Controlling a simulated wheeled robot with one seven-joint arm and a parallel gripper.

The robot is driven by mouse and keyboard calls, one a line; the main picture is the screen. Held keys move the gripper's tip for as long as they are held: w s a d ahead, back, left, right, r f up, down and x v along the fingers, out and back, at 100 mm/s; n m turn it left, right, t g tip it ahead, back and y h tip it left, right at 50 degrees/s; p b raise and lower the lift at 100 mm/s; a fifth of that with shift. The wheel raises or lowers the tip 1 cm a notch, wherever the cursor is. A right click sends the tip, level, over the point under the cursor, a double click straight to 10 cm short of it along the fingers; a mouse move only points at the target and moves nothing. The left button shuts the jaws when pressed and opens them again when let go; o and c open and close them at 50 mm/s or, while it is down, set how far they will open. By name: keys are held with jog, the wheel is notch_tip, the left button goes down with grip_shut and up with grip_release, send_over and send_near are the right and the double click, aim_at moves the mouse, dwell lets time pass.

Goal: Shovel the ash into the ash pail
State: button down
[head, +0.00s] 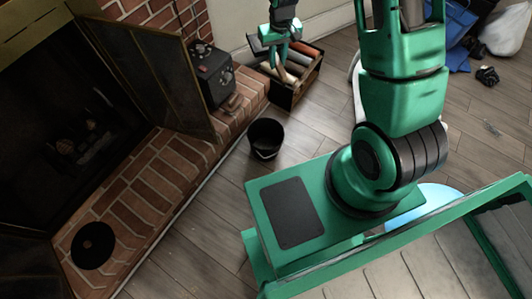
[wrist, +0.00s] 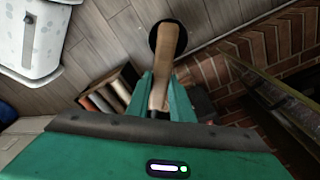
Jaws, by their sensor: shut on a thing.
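My gripper (head: 283,50) is at the top centre of the head view, above the near side of a crate. It is shut on a tan wooden handle (head: 281,73). In the wrist view the handle (wrist: 166,55) sticks out from between the green fingers (wrist: 158,104). A dark round shape shows behind the handle's far end; I cannot tell whether it is a tool head or the pail. The black ash pail (head: 265,138) stands upright on the floor beside the brick hearth. The dark firebox (head: 70,130) holds unclear lumps; I cannot make out ash.
The brick hearth (head: 163,170) runs along the left, with an open firebox door (head: 158,85). A black box (head: 212,75) and a black disc (head: 92,246) rest on it. The crate (head: 290,92) holds rolls or logs. Wooden floor around the pail is clear.

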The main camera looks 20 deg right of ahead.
jog(key=shift+s+a+f+m, duration=0.65)
jog(key=shift+s+a+f, duration=1.75)
jog(key=shift+f, duration=4)
jog(key=shift+s+a+f+m, duration=0.6)
jog(key=shift+s+a+f, duration=0.55)
jog(key=shift+s+f, duration=3.85)
jog(key=shift+s+a+f+m, duration=0.65)
jog(key=shift+s+a+f, duration=1.05)
jog(key=shift+f, duration=6.05)
jog(key=w+d+r+g+y, duration=0.2)
jog(key=w+r+g, duration=0.4)
jog(key=w, duration=0.2)
jog(key=w+d+r+g+y, duration=0.2)
jog(key=w+d+r+g, duration=0.1)
jog(key=w+r+g, duration=0.4)
jog(key=shift+w+d+r+y, duration=0.15)
jog(key=shift+w+d+y, duration=0.15)
jog(key=shift+w, duration=0.35)
